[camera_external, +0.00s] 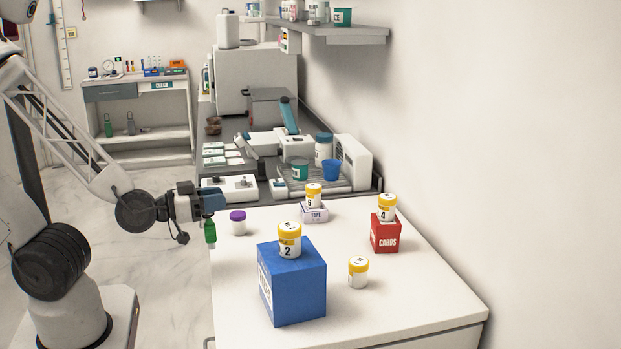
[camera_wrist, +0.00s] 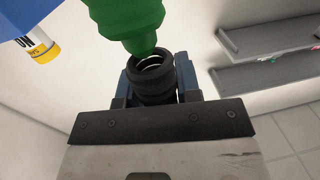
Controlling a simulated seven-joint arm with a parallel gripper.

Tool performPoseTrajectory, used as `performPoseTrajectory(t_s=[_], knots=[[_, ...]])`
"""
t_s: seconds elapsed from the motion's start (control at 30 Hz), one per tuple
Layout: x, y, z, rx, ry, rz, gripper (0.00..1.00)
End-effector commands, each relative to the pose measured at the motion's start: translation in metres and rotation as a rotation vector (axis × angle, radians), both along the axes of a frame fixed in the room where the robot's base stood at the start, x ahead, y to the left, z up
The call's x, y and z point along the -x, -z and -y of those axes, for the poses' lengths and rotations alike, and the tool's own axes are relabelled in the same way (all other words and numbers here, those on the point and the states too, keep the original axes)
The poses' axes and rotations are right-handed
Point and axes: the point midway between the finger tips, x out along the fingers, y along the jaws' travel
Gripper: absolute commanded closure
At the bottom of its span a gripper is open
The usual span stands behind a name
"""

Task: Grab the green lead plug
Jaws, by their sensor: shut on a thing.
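The green lead plug (camera_external: 210,233) hangs below the tip of my gripper (camera_external: 211,202), beside the left edge of the white table. In the wrist view the green plug (camera_wrist: 132,18) fills the top middle, with a black ribbed part (camera_wrist: 154,85) below it. The blue fingers of my gripper (camera_wrist: 156,76) sit on both sides of that black part and are shut on it. The plug's far end is cut off by the frame in the wrist view.
The white table (camera_external: 400,300) holds a purple-capped cup (camera_external: 238,222), a blue box (camera_external: 292,285) with a yellow-lidded jar (camera_external: 290,240) on top, a red box (camera_external: 385,235), a tape box (camera_external: 315,213) and a loose jar (camera_external: 358,273). A counter with equipment (camera_external: 290,145) stands behind.

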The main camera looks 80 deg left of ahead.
Motion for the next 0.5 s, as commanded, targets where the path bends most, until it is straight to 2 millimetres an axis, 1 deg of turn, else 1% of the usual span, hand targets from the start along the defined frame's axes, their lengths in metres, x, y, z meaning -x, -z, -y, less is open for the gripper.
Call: performPoseTrajectory(t_s=[0.1, 0.2, 0.3, 0.5], knots=[[0.016, -0.002, -0.001, 0.001, 0.002, 0.001, 1.00], [0.025, -0.003, -0.002, 0.002, 0.002, 0.001, 1.00], [0.034, -0.003, -0.003, 0.000, 0.002, 0.000, 1.00], [0.042, -0.004, -0.004, 0.001, 0.000, 0.000, 1.00]])
